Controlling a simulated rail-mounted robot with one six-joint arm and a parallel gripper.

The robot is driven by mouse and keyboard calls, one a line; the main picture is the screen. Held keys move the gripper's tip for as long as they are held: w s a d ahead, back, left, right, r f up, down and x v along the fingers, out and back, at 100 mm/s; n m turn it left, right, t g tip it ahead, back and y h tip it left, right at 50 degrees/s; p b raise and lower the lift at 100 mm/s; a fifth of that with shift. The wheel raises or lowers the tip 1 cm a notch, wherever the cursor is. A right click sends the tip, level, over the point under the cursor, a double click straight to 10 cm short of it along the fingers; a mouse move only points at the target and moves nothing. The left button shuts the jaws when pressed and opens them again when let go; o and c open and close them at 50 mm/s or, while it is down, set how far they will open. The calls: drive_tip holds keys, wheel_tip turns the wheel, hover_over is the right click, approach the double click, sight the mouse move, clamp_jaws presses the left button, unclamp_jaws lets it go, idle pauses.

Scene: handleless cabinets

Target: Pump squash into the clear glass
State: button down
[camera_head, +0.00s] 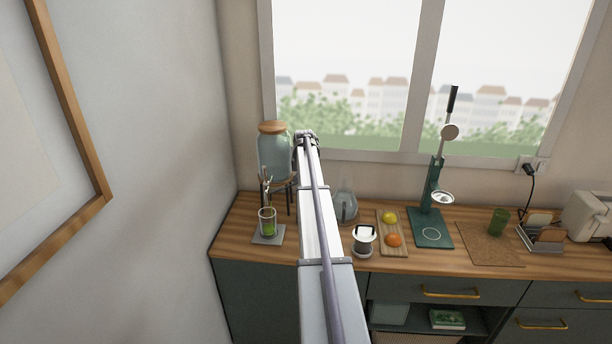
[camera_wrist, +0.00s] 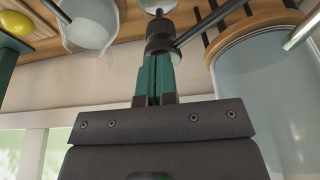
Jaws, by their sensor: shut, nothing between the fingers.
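The clear glass (camera_head: 267,222), with green in its lower part, stands on a small grey mat at the counter's left end. A tap of the large glass dispenser (camera_head: 272,155) is just above it. In the wrist view, my gripper (camera_wrist: 157,65) has its green fingers shut together and empty. Its tips are at or just short of a dark round part (camera_wrist: 160,38) with a thin dark spout or rod, which looks like a pump head; contact is unclear. In the head view my arm hides this part, and my gripper's fingers cannot be made out.
The dispenser stands close beside my gripper (camera_wrist: 265,100). A glass jug (camera_head: 345,207), a dark jar with a white top (camera_head: 364,241), a board with fruit (camera_head: 398,246), a green press (camera_head: 432,220) and a green cup (camera_head: 498,222) stand rightward. A wall bounds the left.

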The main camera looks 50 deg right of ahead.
drive_tip(key=shift+r+p, duration=0.6)
drive_tip(key=shift+p, duration=0.05)
drive_tip(key=p+v, duration=1.2)
drive_tip(key=shift+d+r+p, duration=0.25)
drive_tip(key=shift+r+p, duration=0.05)
drive_tip(key=shift+r, duration=0.2)
drive_tip(key=shift+w, duration=0.15)
